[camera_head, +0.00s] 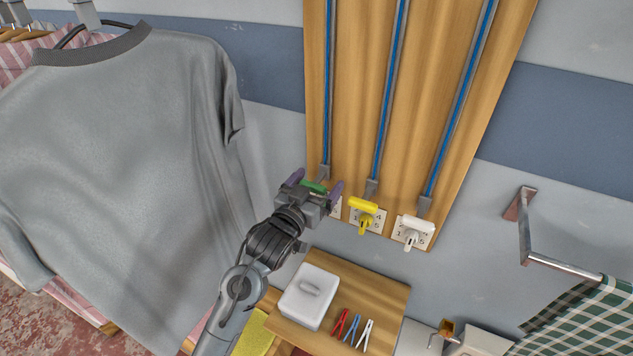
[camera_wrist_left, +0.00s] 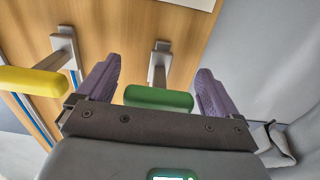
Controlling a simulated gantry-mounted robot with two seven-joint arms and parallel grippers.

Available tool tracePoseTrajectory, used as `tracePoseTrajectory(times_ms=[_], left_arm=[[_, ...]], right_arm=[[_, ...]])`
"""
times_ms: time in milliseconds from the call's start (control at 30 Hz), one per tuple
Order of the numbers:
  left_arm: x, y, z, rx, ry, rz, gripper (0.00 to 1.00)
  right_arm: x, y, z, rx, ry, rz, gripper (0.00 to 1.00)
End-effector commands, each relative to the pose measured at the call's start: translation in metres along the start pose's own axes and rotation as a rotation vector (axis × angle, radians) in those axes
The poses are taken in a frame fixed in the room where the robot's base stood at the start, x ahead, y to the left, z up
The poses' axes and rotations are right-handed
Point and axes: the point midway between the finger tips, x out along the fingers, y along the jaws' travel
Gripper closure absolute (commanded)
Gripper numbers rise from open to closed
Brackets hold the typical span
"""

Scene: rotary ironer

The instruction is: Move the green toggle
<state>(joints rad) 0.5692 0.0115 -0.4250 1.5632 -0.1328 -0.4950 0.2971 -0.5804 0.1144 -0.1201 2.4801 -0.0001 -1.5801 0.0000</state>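The green toggle (camera_head: 314,187) is the leftmost of three toggles at the bottom of a wooden wall panel (camera_head: 415,120). My left gripper (camera_head: 320,187) is at it and hides most of it in the head view. In the left wrist view the green toggle (camera_wrist_left: 158,97) lies between the two purple fingers of my left gripper (camera_wrist_left: 157,88). The fingers are apart, with gaps on both sides of the toggle. I cannot tell its position on its plate, which is mostly hidden. My right gripper is in neither view.
A yellow toggle (camera_head: 363,204) and a white toggle (camera_head: 416,224) are to the right. Below stand a small wooden table (camera_head: 379,294), a white lidded box (camera_head: 309,296) and clothes pegs (camera_head: 352,328). A grey shirt (camera_head: 130,150) hangs left; a metal rail (camera_head: 565,264) is right.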

Motion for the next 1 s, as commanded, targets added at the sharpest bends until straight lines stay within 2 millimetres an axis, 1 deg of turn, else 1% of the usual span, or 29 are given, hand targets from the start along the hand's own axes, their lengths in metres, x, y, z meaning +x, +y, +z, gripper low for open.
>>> tracePoseTrajectory(times_ms=[267, 433, 567, 800, 1000], left_arm=[[-0.001, 0.0, -0.004, 0.0, 0.007, 0.0, 0.06], [-0.012, 0.0, -0.003, 0.0, 0.007, 0.0, 0.06], [-0.03, 0.0, -0.002, 0.001, 0.007, 0.0, 0.06], [-0.071, 0.0, -0.001, 0.001, 0.006, 0.0, 0.06], [-0.096, 0.0, -0.002, 0.0, 0.006, 0.0, 0.06]], right_arm=[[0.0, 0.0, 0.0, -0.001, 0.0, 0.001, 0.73], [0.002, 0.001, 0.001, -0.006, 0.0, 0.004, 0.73], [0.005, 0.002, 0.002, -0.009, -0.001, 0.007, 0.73], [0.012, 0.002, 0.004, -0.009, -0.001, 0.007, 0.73], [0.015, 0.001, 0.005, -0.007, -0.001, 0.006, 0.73]])
